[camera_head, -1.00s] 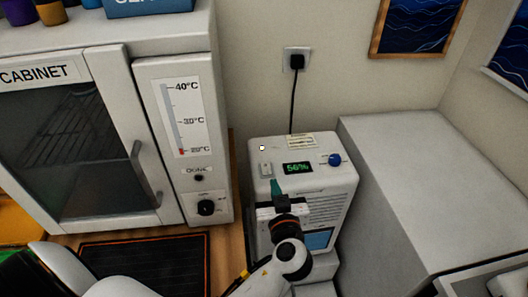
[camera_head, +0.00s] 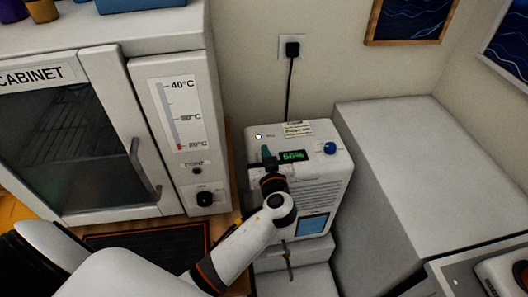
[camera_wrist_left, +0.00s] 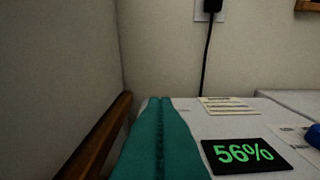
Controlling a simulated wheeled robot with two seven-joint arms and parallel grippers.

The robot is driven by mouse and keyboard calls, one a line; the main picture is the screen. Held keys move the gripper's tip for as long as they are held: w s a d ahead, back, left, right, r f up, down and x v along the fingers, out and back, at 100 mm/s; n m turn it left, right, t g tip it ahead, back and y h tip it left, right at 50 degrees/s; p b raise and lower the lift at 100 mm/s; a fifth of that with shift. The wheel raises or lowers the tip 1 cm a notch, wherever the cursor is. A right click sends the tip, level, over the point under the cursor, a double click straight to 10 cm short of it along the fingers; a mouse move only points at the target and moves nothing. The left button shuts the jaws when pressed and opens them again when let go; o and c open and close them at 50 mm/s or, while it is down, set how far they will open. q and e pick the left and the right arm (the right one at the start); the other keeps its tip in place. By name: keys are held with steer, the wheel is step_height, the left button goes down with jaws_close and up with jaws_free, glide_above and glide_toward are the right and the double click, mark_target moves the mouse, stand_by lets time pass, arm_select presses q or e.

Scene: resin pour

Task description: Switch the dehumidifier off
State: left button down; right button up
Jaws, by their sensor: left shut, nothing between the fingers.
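The white dehumidifier (camera_head: 325,190) stands by the back wall, right of the cabinet. Its green display (camera_head: 293,155) reads 56%, clearest in the wrist view (camera_wrist_left: 244,154). A blue knob (camera_head: 330,148) sits right of the display. A small light (camera_head: 258,136) on the top's left looks pale yellow. My left gripper (camera_head: 266,152) is shut and empty, its teal fingertips over the top left of the display. The small switch seen there earlier is hidden behind the gripper. In the wrist view the shut teal fingers (camera_wrist_left: 160,140) cover the near left of the top; contact cannot be told. My right gripper is out of view.
The cabinet (camera_head: 175,140) with its door handle stands close on the left. A black plug and cord (camera_head: 292,50) run down the wall behind the dehumidifier. A large pale block (camera_head: 410,150) stands to its right. A dark mat (camera_head: 150,245) lies at front left.

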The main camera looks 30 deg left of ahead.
arm_select(q)
steer(key=shift+r+x, duration=0.25)
steer(key=shift+x, duration=0.85)
steer(key=f, duration=0.1)
steer(key=f+p, duration=0.1)
steer(key=shift+w+a+f, duration=0.2)
steer(key=shift+w+f, duration=0.05)
steer(key=shift+f, duration=1)
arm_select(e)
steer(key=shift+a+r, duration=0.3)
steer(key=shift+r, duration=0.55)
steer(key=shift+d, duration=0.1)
